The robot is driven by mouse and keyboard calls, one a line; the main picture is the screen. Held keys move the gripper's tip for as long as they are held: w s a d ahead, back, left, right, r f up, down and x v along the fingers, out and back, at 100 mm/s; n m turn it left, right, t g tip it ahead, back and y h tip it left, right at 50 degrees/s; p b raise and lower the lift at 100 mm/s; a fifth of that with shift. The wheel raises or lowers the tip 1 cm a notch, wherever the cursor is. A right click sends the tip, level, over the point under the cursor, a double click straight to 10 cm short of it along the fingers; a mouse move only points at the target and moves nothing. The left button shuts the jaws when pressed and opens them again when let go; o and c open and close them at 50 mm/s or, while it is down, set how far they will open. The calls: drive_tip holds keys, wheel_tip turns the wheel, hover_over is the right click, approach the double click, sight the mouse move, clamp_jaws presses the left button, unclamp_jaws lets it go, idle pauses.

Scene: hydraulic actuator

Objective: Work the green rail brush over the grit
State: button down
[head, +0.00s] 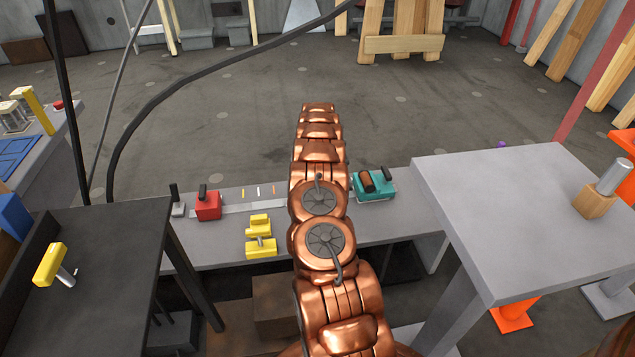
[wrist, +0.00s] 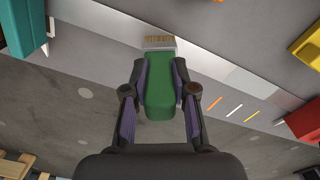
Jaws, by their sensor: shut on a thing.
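The green rail brush (wrist: 158,92) is in the wrist view, with its pale bristles (wrist: 160,42) pointing to the top of the picture. My gripper (wrist: 160,70) is shut on the brush body, one finger on each side. The bristle end lies over the bright metal rail strip (wrist: 215,75); I cannot tell whether it touches. In the head view the rail (head: 240,207) runs along the grey bench, and my copper arm hides the gripper and the brush. I cannot make out any grit on the rail.
A teal block (head: 373,186) with a brown roller stands right of my arm. A red block (head: 208,205) and yellow pieces (head: 260,236) stand left of it. Small coloured strips (wrist: 232,107) lie beside the rail. A raised grey table (head: 510,200) is at the right.

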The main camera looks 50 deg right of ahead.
drive_tip(key=shift+s+d+f, duration=0.1)
drive_tip(key=shift+s, duration=0.05)
drive_tip(key=shift+s+d, duration=0.3)
drive_tip(key=shift+d, duration=0.1)
drive_tip(key=shift+w+a+r, duration=0.2)
drive_tip(key=shift+w+a, duration=0.6)
drive_tip(key=shift+a, duration=0.15)
drive_tip(key=shift+s+d+f, duration=0.1)
drive_tip(key=shift+s+d, duration=0.65)
drive_tip(key=shift+d, duration=0.15)
drive_tip(key=shift+w+a+f, duration=0.1)
drive_tip(key=shift+w+a, duration=0.65)
drive_tip(key=shift+a, duration=0.2)
drive_tip(key=shift+s+d, duration=0.8)
drive_tip(key=shift+d, duration=0.15)
drive_tip(key=shift+w+a, duration=0.4)
drive_tip(key=shift+a, duration=0.05)
